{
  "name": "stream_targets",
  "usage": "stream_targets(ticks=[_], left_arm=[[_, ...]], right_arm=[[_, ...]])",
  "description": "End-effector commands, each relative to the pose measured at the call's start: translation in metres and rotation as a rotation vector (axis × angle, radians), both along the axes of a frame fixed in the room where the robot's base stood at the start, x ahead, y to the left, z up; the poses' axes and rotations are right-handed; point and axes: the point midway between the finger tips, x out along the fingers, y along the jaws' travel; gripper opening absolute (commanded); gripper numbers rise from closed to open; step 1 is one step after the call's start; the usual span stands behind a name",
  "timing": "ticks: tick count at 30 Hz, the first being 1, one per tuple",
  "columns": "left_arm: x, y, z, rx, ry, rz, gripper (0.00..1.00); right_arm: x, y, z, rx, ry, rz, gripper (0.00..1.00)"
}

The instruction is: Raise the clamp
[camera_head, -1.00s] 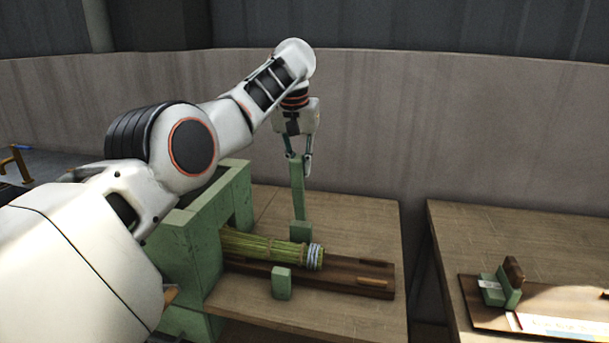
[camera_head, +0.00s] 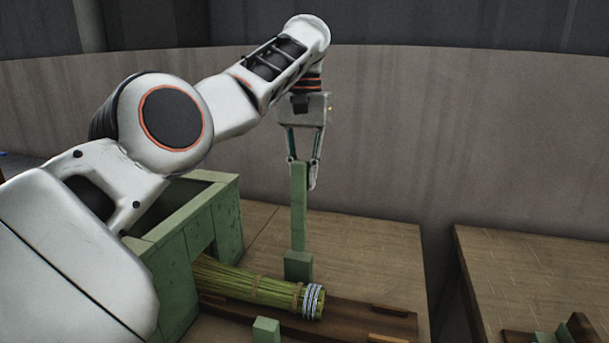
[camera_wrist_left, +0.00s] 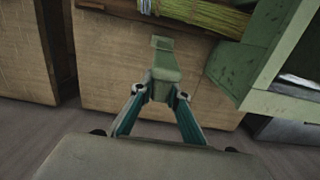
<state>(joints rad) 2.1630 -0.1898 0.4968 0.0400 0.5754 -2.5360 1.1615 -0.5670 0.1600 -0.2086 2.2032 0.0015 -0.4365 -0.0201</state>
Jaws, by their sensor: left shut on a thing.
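The clamp is a green upright bar (camera_head: 299,205) with a green block (camera_head: 298,266) at its foot, beside the straw bundle (camera_head: 260,288). My left gripper (camera_head: 303,172) is shut on the top of the bar and points down. The left wrist view shows the bar (camera_wrist_left: 165,65) between its two fingertips (camera_wrist_left: 160,92). The bundle lies with its bound end, wrapped in pale bands, to the right. Whether the block touches the surface below it is hard to tell. My right gripper is in neither view.
A green box-like frame (camera_head: 228,215) stands left of the clamp, with the bundle coming out of it. A dark wooden board (camera_head: 360,318) lies under the bundle, and a small green block (camera_head: 266,330) stands in front. A second table (camera_head: 520,270) is at right, across a gap.

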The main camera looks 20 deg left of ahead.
Motion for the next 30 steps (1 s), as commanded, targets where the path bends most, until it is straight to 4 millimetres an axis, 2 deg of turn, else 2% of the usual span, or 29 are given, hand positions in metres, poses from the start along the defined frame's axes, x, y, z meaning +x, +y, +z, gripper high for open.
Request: stream_targets(ticks=[6, 7, 8, 9, 24, 30], left_arm=[[0.000, 0.000, -0.001, 0.000, 0.001, -0.002, 0.00], [0.000, 0.000, -0.001, 0.000, 0.001, -0.002, 0.23], [0.000, 0.000, -0.001, 0.000, 0.001, -0.002, 0.30], [0.000, 0.000, -0.001, 0.000, 0.001, -0.002, 0.32], [0.000, 0.000, 0.000, 0.000, -0.002, 0.000, 0.32], [0.004, 0.000, 0.005, -0.003, -0.030, 0.003, 0.32]], right_arm=[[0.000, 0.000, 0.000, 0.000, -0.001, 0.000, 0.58], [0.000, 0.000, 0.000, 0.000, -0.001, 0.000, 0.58], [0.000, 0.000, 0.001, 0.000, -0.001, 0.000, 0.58], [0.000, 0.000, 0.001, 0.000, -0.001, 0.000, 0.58], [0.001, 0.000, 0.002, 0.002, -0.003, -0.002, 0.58], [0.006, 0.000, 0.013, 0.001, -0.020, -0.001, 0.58]])
